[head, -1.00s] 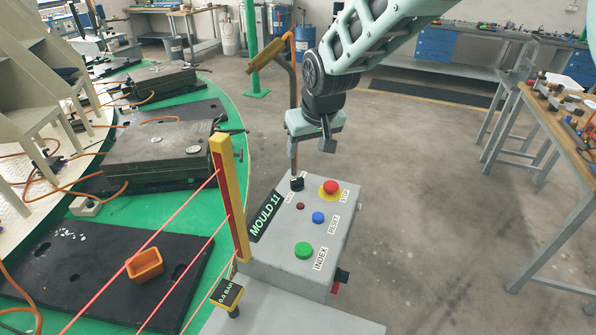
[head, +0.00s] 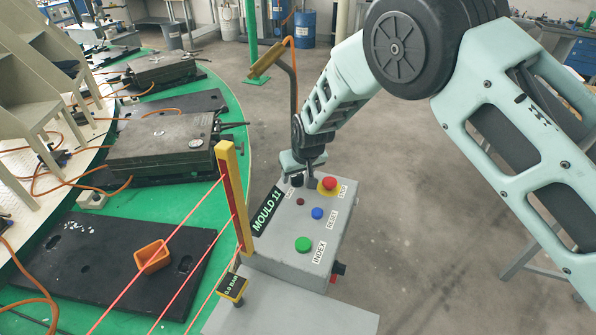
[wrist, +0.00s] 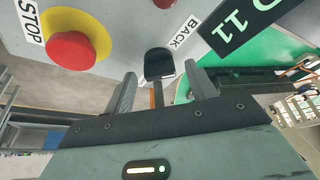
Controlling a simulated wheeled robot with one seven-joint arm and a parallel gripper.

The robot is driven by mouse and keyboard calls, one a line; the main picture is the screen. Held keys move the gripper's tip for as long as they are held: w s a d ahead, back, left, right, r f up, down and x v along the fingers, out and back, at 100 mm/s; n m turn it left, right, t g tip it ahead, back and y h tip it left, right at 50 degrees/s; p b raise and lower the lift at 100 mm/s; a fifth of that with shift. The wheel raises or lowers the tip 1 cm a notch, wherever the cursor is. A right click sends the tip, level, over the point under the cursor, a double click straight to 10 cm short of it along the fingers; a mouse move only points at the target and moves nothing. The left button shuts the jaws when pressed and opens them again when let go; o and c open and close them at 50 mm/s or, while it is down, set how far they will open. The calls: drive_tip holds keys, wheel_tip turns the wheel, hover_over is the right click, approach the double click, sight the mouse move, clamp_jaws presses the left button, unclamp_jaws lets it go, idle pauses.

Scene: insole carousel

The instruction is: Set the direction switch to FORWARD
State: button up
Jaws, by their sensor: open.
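The direction switch is a black knob (head: 297,180) on the far end of the grey control box (head: 290,245). In the wrist view the black knob (wrist: 159,64) lies ahead, between my two fingers, with a "BACK" label (wrist: 183,34) beside it. A FORWARD label is not visible. My gripper (head: 304,182) is close to the knob, fingers apart on either side in the wrist view (wrist: 162,82). I cannot tell whether the fingers touch the knob. In the head view my gripper partly hides the knob and its label.
A red STOP button (head: 329,183) on a yellow base sits right beside the switch. Blue RESET (head: 317,213) and green INDEX (head: 303,244) buttons are nearer. A yellow post (head: 236,205) with red strands stands left of the box.

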drive_tip(key=c, duration=1)
drive_tip(key=shift+m, duration=0.3)
drive_tip(key=m+b, duration=0.1)
drive_tip(key=m+h+b, duration=0.1)
drive_tip(key=m, duration=0.1)
drive_tip(key=shift+a+f+t, duration=0.15)
drive_tip(key=shift+a+t, duration=0.05)
drive_tip(key=shift+t, duration=0.1)
drive_tip(key=m+h+b, duration=0.1)
drive_tip(key=m, duration=0.2)
drive_tip(key=m+h+b, duration=0.1)
drive_tip(key=m+b, duration=0.1)
drive_tip(key=shift+a+m+h, duration=0.15)
drive_tip(key=shift+m+h, duration=0.15)
drive_tip(key=shift+m, duration=0.1)
drive_tip(key=m+g+h+b, duration=0.1)
drive_tip(key=m+b, duration=0.2)
drive_tip(key=m, duration=0.1)
drive_tip(key=shift+w+m, duration=0.1)
drive_tip(key=shift+m, duration=0.2)
drive_tip(key=shift+a+m+g+h+b, duration=0.1)
drive_tip(key=shift+m+g+h+b, duration=0.65)
drive_tip(key=shift+m, duration=1.15)
drive_tip(key=shift+r, duration=0.2)
